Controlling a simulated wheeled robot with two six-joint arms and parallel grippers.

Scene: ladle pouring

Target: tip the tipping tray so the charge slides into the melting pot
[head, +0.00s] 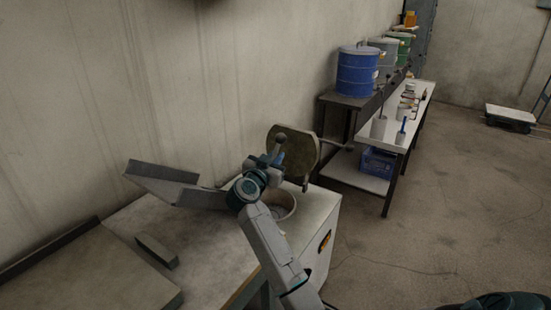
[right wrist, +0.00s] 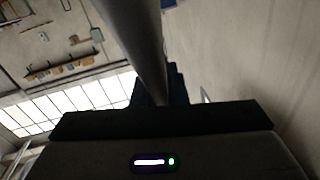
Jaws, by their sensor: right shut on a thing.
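The grey tipping tray (head: 165,184), an angled metal trough, sits at the left of the melting pot. No charge can be made out in it. The round pale rim of the melting pot (head: 287,209) shows in the top of a white housing, partly hidden behind my right arm. A brassy round plate (head: 305,152) stands upright above the pot. My right gripper (head: 279,150) is in front of this plate. In the right wrist view it is shut on a grey round bar (right wrist: 135,40); what the bar belongs to cannot be told. My left gripper is not in view.
A grey block (head: 156,250) lies on the bench (head: 215,245). At the back right, a blue drum (head: 358,72) and other drums stand on a dark shelf, with a white-topped table (head: 415,115) and a blue crate (head: 378,162) beside it. Floor at the right is mostly clear.

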